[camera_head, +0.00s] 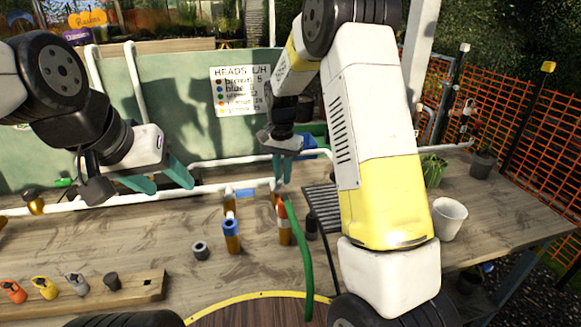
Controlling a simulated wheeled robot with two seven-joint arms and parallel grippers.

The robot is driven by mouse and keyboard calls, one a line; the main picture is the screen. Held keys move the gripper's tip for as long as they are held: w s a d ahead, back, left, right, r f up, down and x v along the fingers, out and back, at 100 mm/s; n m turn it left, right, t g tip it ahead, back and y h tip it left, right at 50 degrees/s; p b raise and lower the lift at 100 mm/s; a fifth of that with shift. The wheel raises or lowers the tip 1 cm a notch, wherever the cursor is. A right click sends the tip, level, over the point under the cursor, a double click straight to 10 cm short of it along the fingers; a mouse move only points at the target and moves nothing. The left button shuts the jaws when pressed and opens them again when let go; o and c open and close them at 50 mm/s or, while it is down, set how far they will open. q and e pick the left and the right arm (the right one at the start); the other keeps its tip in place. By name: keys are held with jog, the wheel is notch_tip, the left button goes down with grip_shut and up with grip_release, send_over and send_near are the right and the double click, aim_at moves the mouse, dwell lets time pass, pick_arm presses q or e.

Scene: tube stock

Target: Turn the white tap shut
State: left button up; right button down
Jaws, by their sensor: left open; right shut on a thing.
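A white pipe (205,189) runs along the back of the wooden bench, with short fittings hanging from it. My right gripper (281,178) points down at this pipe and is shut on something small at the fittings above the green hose. The fingers hide most of that thing, so I cannot tell whether it is the white tap. My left gripper (165,182) is open and empty, left of it and above the bench by the pipe. A pale tap-like fitting (468,110) also shows at the far right, too small to make out.
A wooden rack (140,289) holds several coloured heads at front left. A white pot (449,218) stands at right.

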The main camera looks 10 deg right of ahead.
jog(key=shift+s+d+m, duration=0.25)
jog(key=shift+d+m, duration=0.05)
jog(key=shift+m, duration=0.6)
jog(key=shift+s+d+m, duration=0.25)
jog(key=shift+s+m, duration=0.2)
jog(key=shift+m, duration=1)
jog(key=shift+s+d+m, duration=0.2)
jog(key=shift+s+m, duration=0.3)
jog(key=shift+m, duration=1)
jog(key=shift+s+d+m, duration=0.25)
jog(key=shift+s+m, duration=0.2)
jog(key=shift+m, duration=1)
jog(key=c, duration=1.4)
grip_release()
jog(key=shift+o, duration=0.2)
jog(key=shift+r, duration=0.1)
